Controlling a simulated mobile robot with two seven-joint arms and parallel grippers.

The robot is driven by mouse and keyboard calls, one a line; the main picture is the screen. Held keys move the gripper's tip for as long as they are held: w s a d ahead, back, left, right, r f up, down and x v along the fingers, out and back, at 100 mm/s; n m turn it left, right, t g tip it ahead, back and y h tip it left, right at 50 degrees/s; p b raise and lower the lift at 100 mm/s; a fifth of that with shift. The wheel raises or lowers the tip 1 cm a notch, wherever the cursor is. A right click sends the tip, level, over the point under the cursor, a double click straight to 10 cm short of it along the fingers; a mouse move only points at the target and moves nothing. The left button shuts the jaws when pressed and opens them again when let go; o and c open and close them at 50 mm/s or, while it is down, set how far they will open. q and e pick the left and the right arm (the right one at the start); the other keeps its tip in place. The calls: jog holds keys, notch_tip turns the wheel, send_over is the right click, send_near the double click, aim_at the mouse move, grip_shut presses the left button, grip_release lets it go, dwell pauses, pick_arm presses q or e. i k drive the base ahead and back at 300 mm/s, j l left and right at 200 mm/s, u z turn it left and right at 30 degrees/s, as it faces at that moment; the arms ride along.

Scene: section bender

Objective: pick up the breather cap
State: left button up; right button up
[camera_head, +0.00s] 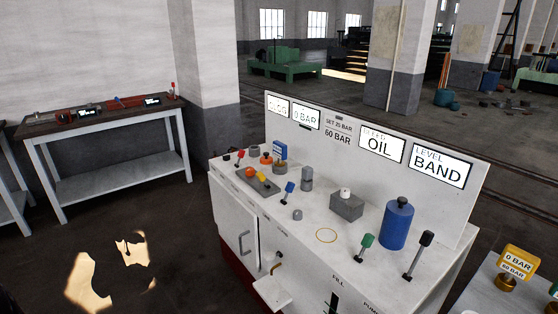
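No label marks the breather cap. A small grey cap-like cylinder (297,215) stands on the white bench top, left of a yellow ring outline. A white knob-like cap (345,193) sits on a grey block (346,208) farther back. A taller grey stepped cylinder (307,180) stands left of that block. I cannot tell for certain which of these is the breather cap. Neither of my grippers shows in the head view.
The white bench (290,236) carries a blue canister (397,224), green (364,246) and black (420,252) levers, a blue lever (289,190) and a grey tray (258,182) of small parts. A display panel (340,135) rises behind. The top around the yellow ring (327,236) is clear.

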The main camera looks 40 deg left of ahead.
aim_at(266, 159)
jog(key=j+z, duration=0.8)
jog(key=j, duration=1.4)
jog(key=k+j+z, duration=0.1)
jog(key=j, duration=0.55)
jog(key=k+j, duration=0.1)
jog(key=j, duration=0.55)
jog(key=k+j+z, duration=0.1)
jog(key=j, duration=0.55)
